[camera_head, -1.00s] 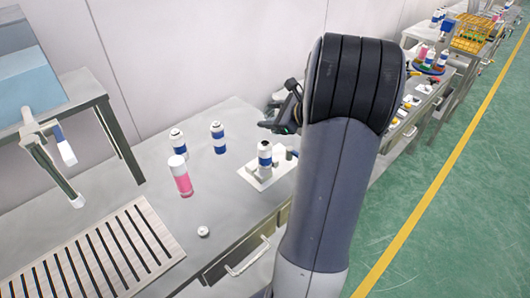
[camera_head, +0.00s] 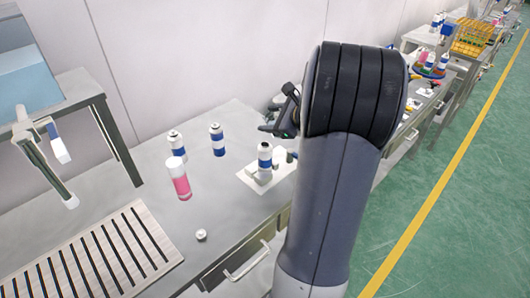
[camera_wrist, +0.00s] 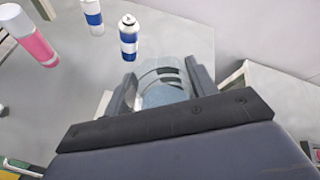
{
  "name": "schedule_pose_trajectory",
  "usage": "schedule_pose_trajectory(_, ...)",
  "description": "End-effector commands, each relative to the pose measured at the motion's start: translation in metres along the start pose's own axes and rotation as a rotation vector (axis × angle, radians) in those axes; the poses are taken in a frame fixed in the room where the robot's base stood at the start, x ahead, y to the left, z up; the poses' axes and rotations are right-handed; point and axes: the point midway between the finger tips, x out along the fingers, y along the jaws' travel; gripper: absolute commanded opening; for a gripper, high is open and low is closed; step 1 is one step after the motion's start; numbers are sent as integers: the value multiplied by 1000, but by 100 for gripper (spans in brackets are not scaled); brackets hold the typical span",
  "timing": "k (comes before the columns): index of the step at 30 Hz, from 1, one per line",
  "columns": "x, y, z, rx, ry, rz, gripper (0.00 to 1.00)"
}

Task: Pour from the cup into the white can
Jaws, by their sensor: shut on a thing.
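My gripper (camera_wrist: 160,90) is shut on a clear cup (camera_wrist: 162,78) with bluish contents, seen between the fingers in the wrist view. In the head view my gripper (camera_head: 284,112) is partly hidden behind my arm, and the cup cannot be made out. A white can with a blue band (camera_head: 265,160) stands upright on a white plate (camera_head: 262,186), below and left of my gripper. Two similar white-and-blue cans (camera_head: 176,145) (camera_head: 217,140) stand further left. In the wrist view, a white-and-blue can (camera_wrist: 128,40) stands just beyond the cup. I cannot tell which can is meant.
A pink-and-white can (camera_head: 180,180) and a small white part (camera_head: 201,235) are on the grey table (camera_head: 150,165). A slatted panel (camera_head: 95,255) lies at the front left. A wall rises behind. More benches with parts stand at the far right.

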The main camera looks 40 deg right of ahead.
Motion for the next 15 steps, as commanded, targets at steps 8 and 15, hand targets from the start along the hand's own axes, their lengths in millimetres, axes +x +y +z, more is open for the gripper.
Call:
schedule_pose_trajectory(8, 3, 3, -5, -50, 16, -21, 30)
schedule_pose_trajectory(15, 5, 4, -8, -94, 32, -38, 30)
